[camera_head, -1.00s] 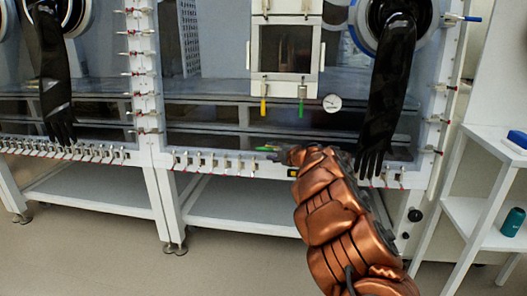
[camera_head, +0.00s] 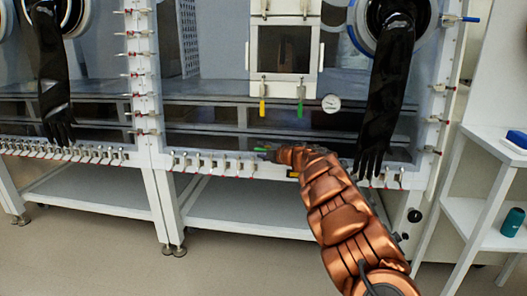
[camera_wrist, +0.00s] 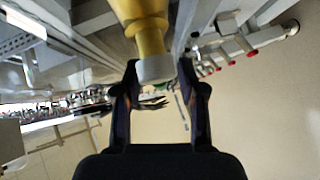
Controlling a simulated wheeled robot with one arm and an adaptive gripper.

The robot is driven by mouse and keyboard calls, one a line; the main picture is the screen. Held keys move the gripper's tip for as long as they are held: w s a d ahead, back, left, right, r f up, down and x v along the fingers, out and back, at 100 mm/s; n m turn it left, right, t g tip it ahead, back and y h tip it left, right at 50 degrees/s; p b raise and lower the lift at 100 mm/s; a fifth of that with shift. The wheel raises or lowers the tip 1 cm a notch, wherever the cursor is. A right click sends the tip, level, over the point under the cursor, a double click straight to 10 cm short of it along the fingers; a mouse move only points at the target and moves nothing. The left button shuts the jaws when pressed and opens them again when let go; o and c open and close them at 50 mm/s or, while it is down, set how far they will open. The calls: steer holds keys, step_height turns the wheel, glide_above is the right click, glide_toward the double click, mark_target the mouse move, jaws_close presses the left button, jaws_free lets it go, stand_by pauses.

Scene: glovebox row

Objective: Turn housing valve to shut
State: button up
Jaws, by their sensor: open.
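In the wrist view a brass-yellow fitting with a grey end (camera_wrist: 155,68) comes down from the top edge. It looks like part of a valve, but I cannot tell whether it is the housing valve. My gripper (camera_wrist: 160,88) is open, its two dark fingers on either side of the grey end; contact is not clear. In the head view my gripper (camera_head: 272,152) is small at the glovebox's lower front rail, beside a small green piece (camera_head: 261,149). A yellow handle (camera_head: 262,107) and a green handle (camera_head: 300,107) hang below the transfer hatch, well above my gripper.
A black glove (camera_head: 385,95) hangs right of my arm. A round gauge (camera_head: 331,103) is on the front panel. A white shelf (camera_head: 475,215) stands at right. The floor at left is clear.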

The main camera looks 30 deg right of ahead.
jaws_close()
stand_by(0.6)
